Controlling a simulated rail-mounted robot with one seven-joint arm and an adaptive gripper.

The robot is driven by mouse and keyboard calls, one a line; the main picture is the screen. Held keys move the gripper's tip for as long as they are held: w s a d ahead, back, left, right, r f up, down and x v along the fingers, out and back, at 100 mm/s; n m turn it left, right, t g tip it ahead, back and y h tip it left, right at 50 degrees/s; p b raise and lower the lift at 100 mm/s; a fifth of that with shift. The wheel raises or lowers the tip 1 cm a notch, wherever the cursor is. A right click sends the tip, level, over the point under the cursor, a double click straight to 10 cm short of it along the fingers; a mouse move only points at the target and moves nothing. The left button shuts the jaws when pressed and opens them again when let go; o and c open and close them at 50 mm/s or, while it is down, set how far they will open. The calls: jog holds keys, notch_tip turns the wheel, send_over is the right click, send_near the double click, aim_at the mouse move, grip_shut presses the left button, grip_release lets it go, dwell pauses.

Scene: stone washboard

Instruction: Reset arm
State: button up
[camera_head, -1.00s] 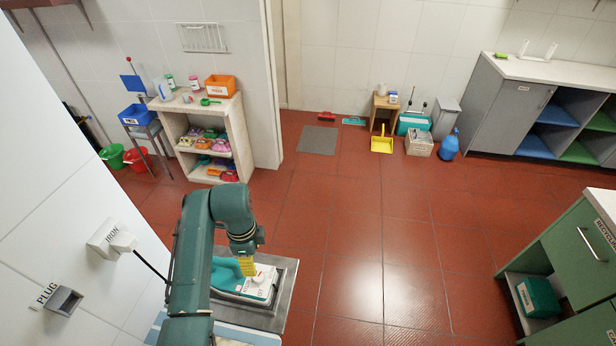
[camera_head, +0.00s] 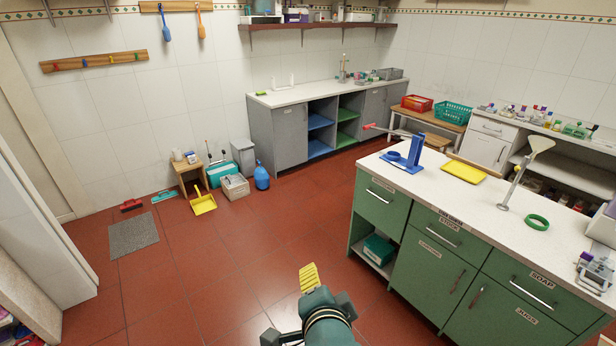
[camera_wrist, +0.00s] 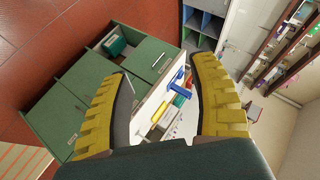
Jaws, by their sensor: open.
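My gripper (camera_head: 308,277) shows at the bottom of the head view, with yellow ridged fingers on a teal arm. It is above the red floor, left of the green island cabinet (camera_head: 420,262), and touches nothing that I can see. In the wrist view my gripper (camera_wrist: 162,78) has its two yellow fingers spread wide apart. Nothing is held between them; the island's white top (camera_wrist: 152,102) and a blue stand (camera_wrist: 176,77) show in the gap, farther away.
The island's worktop carries a blue stand (camera_head: 415,152), a yellow tray (camera_head: 464,172) and a green ring (camera_head: 537,222). A grey counter (camera_head: 277,130) runs along the back wall. A yellow dustpan (camera_head: 203,203) and a blue jug (camera_head: 261,176) stand on the floor. The middle floor is clear.

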jog(key=s+d+r+n+t, duration=0.25)
jog(key=s+r, duration=0.25)
jog(key=r, duration=0.3)
jog(key=s+d+r+n+t+h, duration=0.1)
jog(key=s+d+r+n+t, duration=0.2)
jog(key=r, duration=0.6)
jog(key=s+d+r+n+t, duration=0.1)
jog(key=s+r+n+t, duration=0.2)
jog(key=s+r+t, duration=0.4)
notch_tip(320, 180, up, 19)
jog(key=w+n+g+p, duration=0.1)
jog(key=n+p, duration=0.1)
jog(key=p, duration=1.5)
jog(key=shift+w+a+g, duration=0.25)
jog(key=shift+w+g, duration=0.05)
jog(key=shift+g, duration=0.05)
